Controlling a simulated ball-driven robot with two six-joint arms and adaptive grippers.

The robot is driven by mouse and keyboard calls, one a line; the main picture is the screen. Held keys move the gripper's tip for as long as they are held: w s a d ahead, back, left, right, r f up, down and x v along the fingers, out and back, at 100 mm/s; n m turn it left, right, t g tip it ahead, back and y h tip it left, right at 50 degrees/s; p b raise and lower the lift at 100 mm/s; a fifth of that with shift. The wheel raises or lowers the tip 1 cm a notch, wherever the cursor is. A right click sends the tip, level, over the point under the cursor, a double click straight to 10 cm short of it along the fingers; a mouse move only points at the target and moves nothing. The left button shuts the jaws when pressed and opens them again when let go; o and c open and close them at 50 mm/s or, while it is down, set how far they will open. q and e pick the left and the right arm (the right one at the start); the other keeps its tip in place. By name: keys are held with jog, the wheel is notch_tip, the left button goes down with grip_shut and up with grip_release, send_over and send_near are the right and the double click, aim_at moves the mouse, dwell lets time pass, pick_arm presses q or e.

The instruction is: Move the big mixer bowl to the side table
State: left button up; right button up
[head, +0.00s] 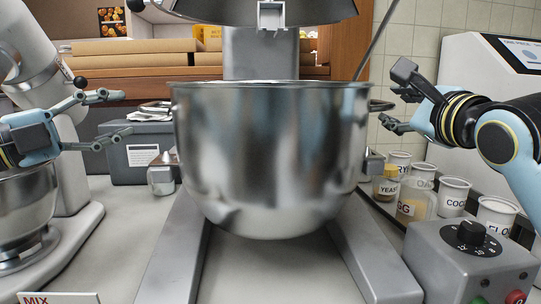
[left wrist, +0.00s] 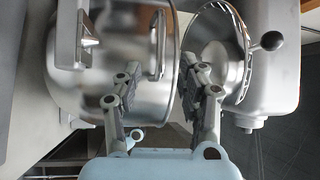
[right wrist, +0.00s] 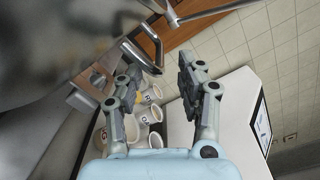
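The big mixer bowl (head: 270,150) is a shiny steel bowl, upright in the middle of the head view, between the legs of the large mixer (head: 375,255) and below its raised head. A loop handle sticks out on each side. My left gripper (head: 126,113) is open and empty, just left of the left handle (head: 156,107); in the left wrist view that handle (left wrist: 160,45) lies ahead, between the fingers. My right gripper (head: 391,97) is open near the right handle (head: 381,106); in the right wrist view the handle (right wrist: 152,50) is just beyond the fingertips. I cannot make out the side table.
A smaller mixer with a steel bowl (head: 25,208) stands at the left, close to my left gripper. A grey labelled box (head: 137,160) is behind it. Labelled tubs (head: 453,195) and a control box (head: 470,262) with a knob crowd the right. A white machine (head: 475,95) stands behind.

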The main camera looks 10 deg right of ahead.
aim_at(144, 108)
pick_arm(q)
jog(key=shift+x, duration=2.75)
pick_arm(e)
jog(key=shift+w+d, duration=0.1)
jog(key=shift+w, duration=2.65)
jog(key=shift+c, duration=0.2)
pick_arm(q)
grip_shut()
pick_arm(e)
grip_shut()
pick_arm(q)
jog(key=shift+f, duration=0.15)
pick_arm(e)
jog(key=shift+r, duration=0.3)
